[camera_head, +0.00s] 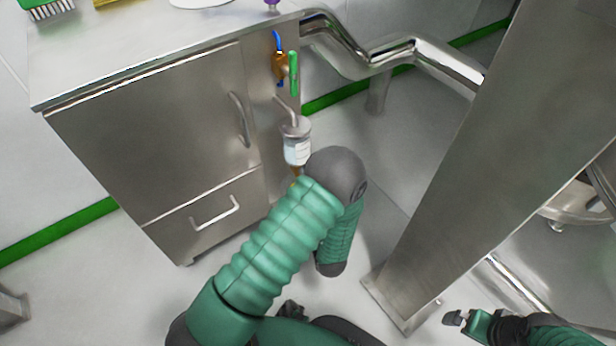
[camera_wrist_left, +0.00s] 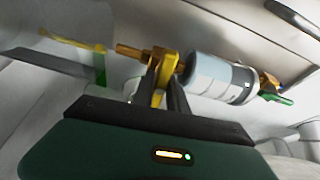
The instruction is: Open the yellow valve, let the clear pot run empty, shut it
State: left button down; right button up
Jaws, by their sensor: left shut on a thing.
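The clear pot (camera_head: 296,150), a small cylinder with a white label, hangs at the right side of the steel cabinet; it also lies across the left wrist view (camera_wrist_left: 218,78). The yellow valve handle (camera_wrist_left: 163,72) is on the brass outlet (camera_wrist_left: 130,51) at the pot's end. My left gripper (camera_wrist_left: 162,84) is shut on this handle, one finger at each side. In the head view my left arm hides that gripper and the handle. The liquid level in the pot cannot be made out. My right gripper (camera_head: 458,317) is at the lower right, away from the pot, too small to judge.
A brass fitting (camera_head: 280,66) with blue and green (camera_head: 293,72) handles is above the pot. The steel cabinet (camera_head: 160,130) stands left, a broad steel column (camera_head: 465,150) right. A thin yellow streak (camera_wrist_left: 72,42) lies beyond the outlet; I cannot tell what it is.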

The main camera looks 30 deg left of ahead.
pick_arm(q)
jog(key=n, duration=0.2)
jog(key=n+y, duration=0.1)
jog(key=n, duration=0.1)
jog(key=shift+d+f+t, duration=0.1)
jog(key=shift+f+t, duration=0.1)
jog(key=shift+t, duration=0.1)
jog(key=n+y, duration=0.2)
jog(key=n, duration=0.2)
jog(key=n+g+y, duration=0.1)
jog(key=n, duration=0.2)
jog(key=n+g+y, duration=0.1)
jog(key=n, duration=0.2)
jog(key=shift+y, duration=0.3)
jog(key=shift+n+g+y, duration=0.45)
jog(key=shift+n+g, duration=0.1)
jog(key=shift+n, duration=0.9)
jog(key=shift+n+g+y, duration=0.45)
jog(key=shift+n+g, duration=0.1)
jog(key=shift+n, duration=0.9)
jog(key=c, duration=1.5)
grip_release()
jog(key=shift+o, duration=0.9)
jog(key=shift+r, duration=0.1)
